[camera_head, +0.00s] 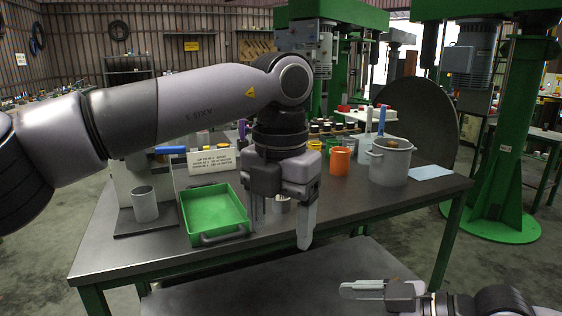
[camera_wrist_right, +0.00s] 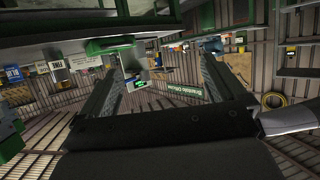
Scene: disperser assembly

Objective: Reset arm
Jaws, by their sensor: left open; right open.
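My left arm reaches in from the left across the upper middle of the head view. Its gripper (camera_head: 282,215) hangs fingers down over the front part of the table, open, with nothing seen between its fingers. My right gripper (camera_head: 362,290) is low at the right of the head view, in front of the table, pointing left. Its two fingers also show in the right wrist view (camera_wrist_right: 160,85), spread apart with nothing between them. In that view the fingers point toward the room's wall and shelves.
The dark table (camera_head: 340,215) holds a green tray (camera_head: 215,208), a metal cup (camera_head: 144,204), an orange mug (camera_head: 340,160), a grey pot (camera_head: 388,162) and a light blue sheet (camera_head: 430,173). Green machines stand behind. The table's front right is clear.

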